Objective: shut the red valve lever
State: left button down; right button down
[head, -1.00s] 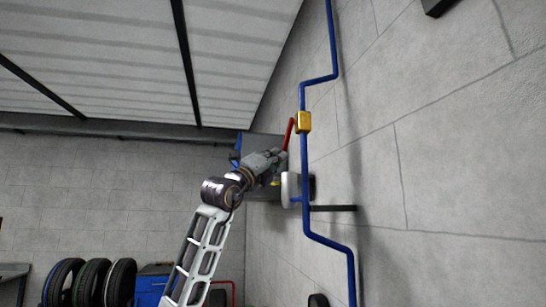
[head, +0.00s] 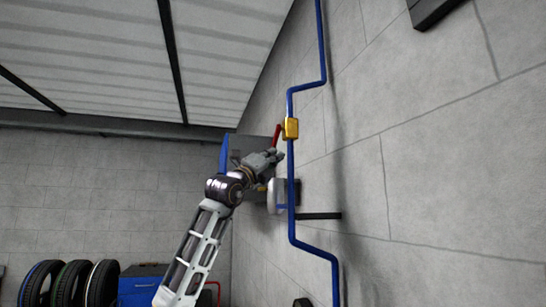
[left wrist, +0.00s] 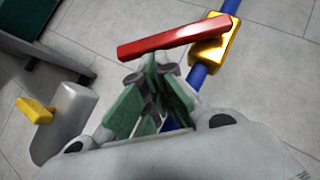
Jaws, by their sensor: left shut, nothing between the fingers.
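The red valve lever (head: 277,134) joins the yellow valve body (head: 290,128) on a blue pipe running along the wall. My left gripper (head: 280,155) is just below the lever in the head view. In the left wrist view the red lever (left wrist: 175,38) extends left from the yellow valve (left wrist: 214,42), crossing just beyond the shut, empty fingertips of my left gripper (left wrist: 158,68). I cannot tell whether the fingertips touch the lever. My right gripper is not in view.
The blue pipe (head: 291,190) bends along the grey wall. A pale cylinder (head: 275,195) sits beside the pipe below the valve, and a dark bar (head: 318,216) sticks out nearby. Tires (head: 70,284) and a blue cabinet (head: 140,285) stand at the lower left.

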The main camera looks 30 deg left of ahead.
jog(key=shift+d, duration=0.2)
pick_arm(q)
jog(key=shift+s+m, duration=0.1)
jog(key=shift+m, duration=0.2)
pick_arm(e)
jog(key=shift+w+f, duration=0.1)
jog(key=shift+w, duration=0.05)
pick_arm(q)
jog(key=shift+a+r+m+h, duration=0.1)
jog(key=shift+a+m+h, duration=0.05)
jog(key=shift+m+h, duration=0.7)
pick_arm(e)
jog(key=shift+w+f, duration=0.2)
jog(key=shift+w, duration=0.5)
